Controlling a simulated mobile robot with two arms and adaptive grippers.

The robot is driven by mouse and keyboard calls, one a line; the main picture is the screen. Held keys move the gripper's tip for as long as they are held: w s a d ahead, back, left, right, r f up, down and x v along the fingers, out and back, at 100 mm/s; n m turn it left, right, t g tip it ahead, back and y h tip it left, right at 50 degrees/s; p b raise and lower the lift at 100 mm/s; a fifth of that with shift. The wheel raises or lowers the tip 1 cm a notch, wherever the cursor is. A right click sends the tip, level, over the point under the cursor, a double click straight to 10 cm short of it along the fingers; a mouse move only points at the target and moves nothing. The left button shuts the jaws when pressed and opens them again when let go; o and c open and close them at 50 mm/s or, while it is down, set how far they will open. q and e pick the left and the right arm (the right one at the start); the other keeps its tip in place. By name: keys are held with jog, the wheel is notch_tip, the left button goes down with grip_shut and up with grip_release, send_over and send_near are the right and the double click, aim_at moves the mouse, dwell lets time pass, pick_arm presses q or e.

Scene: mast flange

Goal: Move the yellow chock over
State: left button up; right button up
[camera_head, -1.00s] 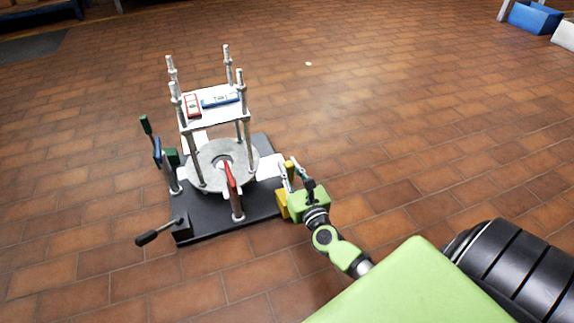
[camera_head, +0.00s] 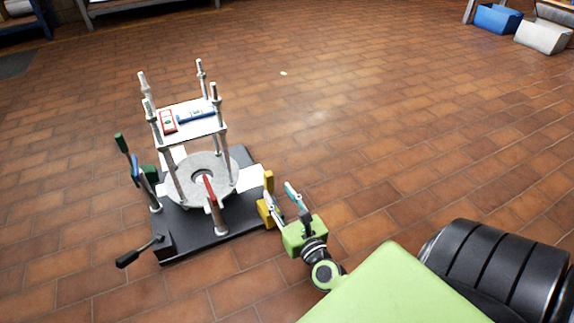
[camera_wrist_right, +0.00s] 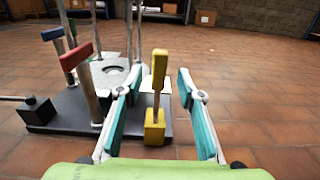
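The yellow chock (camera_head: 269,184) has a block at the bottom and an upright bar on top. It stands upright at the right edge of the black base plate (camera_head: 232,236). My right gripper (camera_head: 281,196) is open just right of the chock in the head view; one finger partly overlaps the chock. In the right wrist view, the chock (camera_wrist_right: 155,128) shows between the two spread teal-padded fingers of the gripper (camera_wrist_right: 159,82), nearer the left finger, with no clear contact. My left gripper is not in view.
A grey flange disc (camera_head: 235,180), several metal posts and a white shelf (camera_head: 193,127) with red and blue items rise from the plate. Open brick floor lies to the right.

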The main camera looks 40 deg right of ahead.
jog(key=v, duration=0.5)
dwell(0.4)
